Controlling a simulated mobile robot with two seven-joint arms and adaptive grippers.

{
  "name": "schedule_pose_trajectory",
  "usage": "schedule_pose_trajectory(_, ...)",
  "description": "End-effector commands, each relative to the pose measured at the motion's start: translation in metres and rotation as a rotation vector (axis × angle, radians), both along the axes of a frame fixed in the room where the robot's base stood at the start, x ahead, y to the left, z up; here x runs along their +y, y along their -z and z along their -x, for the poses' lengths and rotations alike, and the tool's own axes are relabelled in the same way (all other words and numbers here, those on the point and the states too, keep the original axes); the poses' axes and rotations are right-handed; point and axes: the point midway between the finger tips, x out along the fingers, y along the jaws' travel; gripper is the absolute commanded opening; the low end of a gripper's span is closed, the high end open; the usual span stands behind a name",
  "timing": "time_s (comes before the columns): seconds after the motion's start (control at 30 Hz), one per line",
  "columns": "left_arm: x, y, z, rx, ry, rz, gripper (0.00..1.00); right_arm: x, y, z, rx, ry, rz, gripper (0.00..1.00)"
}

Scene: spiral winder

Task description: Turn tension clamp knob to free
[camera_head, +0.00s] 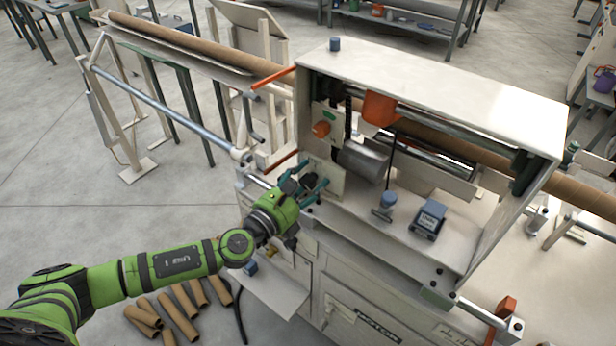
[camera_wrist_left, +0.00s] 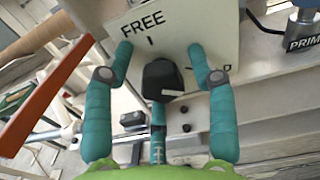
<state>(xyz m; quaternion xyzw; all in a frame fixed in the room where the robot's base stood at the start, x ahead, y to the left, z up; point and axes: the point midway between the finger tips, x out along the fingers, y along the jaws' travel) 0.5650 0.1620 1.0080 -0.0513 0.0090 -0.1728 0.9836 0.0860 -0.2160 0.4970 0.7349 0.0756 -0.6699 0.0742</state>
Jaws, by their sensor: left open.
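The tension clamp knob (camera_wrist_left: 163,80) is black and sits on a pale plate (camera_wrist_left: 185,30) marked "FREE" with a short line below the word, in the left wrist view. A second label at the plate's lower right is mostly hidden by a finger. My left gripper (camera_wrist_left: 160,60) is open, with its teal fingers on either side of the knob and a gap on each side. In the head view my left gripper (camera_head: 312,186) is at the left end of the machine, in front of the plate (camera_head: 325,172); the knob is hard to make out there. My right gripper is not in view.
An orange lever (camera_wrist_left: 45,90) slants close beside the left finger in the wrist view. The machine housing (camera_head: 430,80) holds rollers, a blue-topped knob (camera_head: 388,200) and a blue box (camera_head: 430,218). Cardboard tubes (camera_head: 180,310) lie on the floor below my left arm.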

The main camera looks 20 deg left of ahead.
Motion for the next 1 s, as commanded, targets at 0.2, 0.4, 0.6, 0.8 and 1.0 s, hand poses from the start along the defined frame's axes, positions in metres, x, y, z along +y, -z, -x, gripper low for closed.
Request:
schedule_pose_trajectory(0.2, -0.0011, 0.0010, -0.0021, 0.002, 0.001, -0.001, 0.57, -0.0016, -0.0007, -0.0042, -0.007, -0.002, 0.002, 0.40)
schedule_pose_trajectory(0.4, -0.0009, 0.0008, -0.0020, 0.001, 0.001, 0.001, 0.09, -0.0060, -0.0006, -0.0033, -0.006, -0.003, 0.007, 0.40)
schedule_pose_trajectory(0.6, -0.0010, -0.0002, -0.0022, -0.001, 0.001, 0.001, 0.01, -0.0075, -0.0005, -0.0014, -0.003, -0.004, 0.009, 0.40)
schedule_pose_trajectory(0.8, -0.0010, -0.0007, -0.0026, 0.005, 0.001, 0.024, 0.01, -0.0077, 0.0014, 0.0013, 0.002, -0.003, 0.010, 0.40)
schedule_pose_trajectory(1.0, -0.0008, -0.0002, -0.0027, 0.035, -0.001, 0.110, 0.01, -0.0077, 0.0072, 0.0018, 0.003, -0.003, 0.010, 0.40)
